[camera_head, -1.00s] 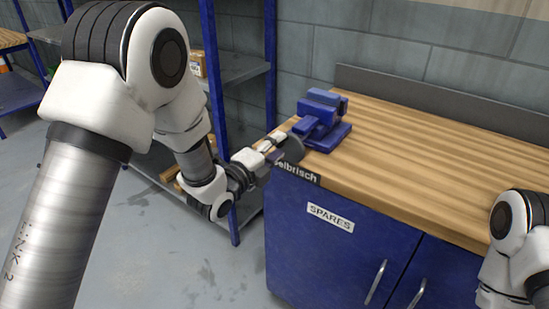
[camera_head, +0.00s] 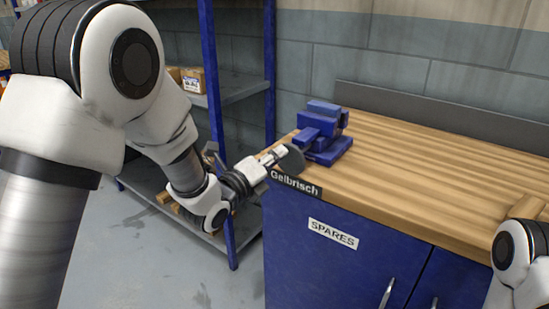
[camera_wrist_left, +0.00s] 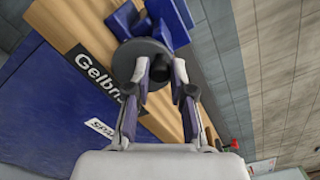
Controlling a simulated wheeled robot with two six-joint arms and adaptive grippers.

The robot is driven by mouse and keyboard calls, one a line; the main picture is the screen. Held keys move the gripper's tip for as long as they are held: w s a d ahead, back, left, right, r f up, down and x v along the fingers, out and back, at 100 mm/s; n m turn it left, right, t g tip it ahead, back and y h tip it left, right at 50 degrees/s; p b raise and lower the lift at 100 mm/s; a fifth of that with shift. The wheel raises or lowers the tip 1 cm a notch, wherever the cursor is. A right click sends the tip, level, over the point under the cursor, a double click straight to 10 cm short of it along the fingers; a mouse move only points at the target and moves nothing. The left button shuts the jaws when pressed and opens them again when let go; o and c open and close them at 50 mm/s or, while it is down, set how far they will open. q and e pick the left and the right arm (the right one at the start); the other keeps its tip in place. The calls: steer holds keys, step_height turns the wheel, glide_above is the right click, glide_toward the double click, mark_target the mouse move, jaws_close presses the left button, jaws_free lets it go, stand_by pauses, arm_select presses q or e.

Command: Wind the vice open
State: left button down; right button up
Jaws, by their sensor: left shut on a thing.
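The blue vice (camera_head: 324,130) sits at the left end of the wooden bench top and also shows at the top of the left wrist view (camera_wrist_left: 176,18). Its dark grey round handwheel (camera_head: 294,162) faces my left gripper (camera_head: 282,152). In the left wrist view, the handwheel (camera_wrist_left: 124,62) lies just past the fingertips. My left gripper (camera_wrist_left: 160,75) is shut on the wheel's knob (camera_wrist_left: 160,68), with one finger on each side of it. The gap between the vice jaws cannot be judged. My right gripper is out of view; only part of that arm shows at the right edge.
The wooden bench top (camera_head: 430,160) is mostly clear to the right of the vice. Below it is a blue cabinet (camera_head: 320,255) labelled SPARES. A blue-framed shelf (camera_head: 245,85) with boxes stands left of the bench, close to my left arm.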

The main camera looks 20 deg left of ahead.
arm_select(q)
steer(key=n, duration=0.2)
steer(key=a+n, duration=0.1)
steer(key=n, duration=0.3)
steer(key=shift+w+a+f+n, duration=0.25)
steer(key=shift+f+n, duration=0.15)
steer(key=n, duration=0.3)
steer(key=shift+w+a+f, duration=0.1)
steer(key=shift+a+f, duration=0.1)
steer(key=shift+f, duration=0.2)
steer(key=shift+n, duration=0.3)
steer(key=shift+a+f+n+p, duration=0.1)
steer(key=shift+f+n, duration=0.2)
steer(key=shift+n, duration=0.8)
steer(key=shift+f+n+p, duration=0.15)
steer(key=shift+f+n, duration=0.15)
steer(key=shift+n, duration=0.8)
steer(key=shift+a+f+n+p, duration=0.1)
steer(key=shift+f+n, duration=0.2)
steer(key=shift+n, duration=0.8)
